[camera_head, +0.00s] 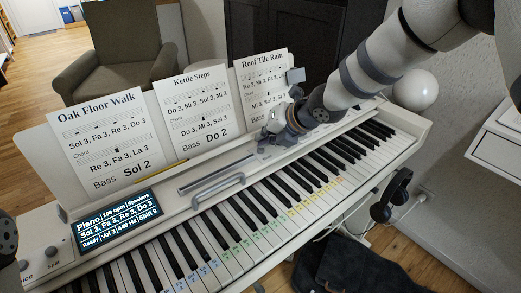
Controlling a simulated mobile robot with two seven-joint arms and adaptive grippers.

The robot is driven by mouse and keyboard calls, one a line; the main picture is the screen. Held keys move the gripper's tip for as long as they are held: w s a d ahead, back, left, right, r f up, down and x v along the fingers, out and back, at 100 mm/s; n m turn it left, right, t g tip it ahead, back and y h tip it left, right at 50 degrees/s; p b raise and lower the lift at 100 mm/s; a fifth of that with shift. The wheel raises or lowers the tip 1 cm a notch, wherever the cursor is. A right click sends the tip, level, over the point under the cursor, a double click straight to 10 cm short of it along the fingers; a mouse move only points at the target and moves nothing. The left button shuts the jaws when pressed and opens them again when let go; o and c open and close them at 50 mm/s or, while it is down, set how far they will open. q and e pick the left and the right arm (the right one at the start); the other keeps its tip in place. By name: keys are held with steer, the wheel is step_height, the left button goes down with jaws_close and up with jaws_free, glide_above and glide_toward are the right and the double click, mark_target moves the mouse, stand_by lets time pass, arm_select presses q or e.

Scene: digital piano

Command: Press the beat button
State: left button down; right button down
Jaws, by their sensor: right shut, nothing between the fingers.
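The digital piano (300,170) stands across the view, with its white top panel behind the keys. My right gripper (268,137) comes down from the upper right and is shut and empty. Its fingertips are over the right part of the panel, in front of the rightmost sheet. I cannot make out the beat button; the panel around the fingertips is small and partly hidden by the gripper, and I cannot tell whether they touch it. A dark rounded part of my left arm shows at the left edge; my left gripper is out of view.
Three song sheets lean on the music stand behind the panel. A lit display (117,221) and a knob (52,253) are at the panel's left. A grey handle (218,192) rises near the middle. Headphones (391,196) hang at the right end, and an armchair (122,55) stands behind.

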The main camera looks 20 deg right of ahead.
steer(key=shift+f, duration=0.3)
stand_by(0.4)
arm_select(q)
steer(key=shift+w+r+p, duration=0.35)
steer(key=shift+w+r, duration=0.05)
arm_select(e)
steer(key=shift+r, duration=1.05)
step_height(320, 180, up, 3)
steer(key=shift+r+p, duration=0.1)
steer(key=shift+p, duration=0.3)
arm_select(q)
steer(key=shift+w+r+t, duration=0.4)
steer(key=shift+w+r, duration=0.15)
arm_select(e)
steer(key=shift+r, duration=0.9)
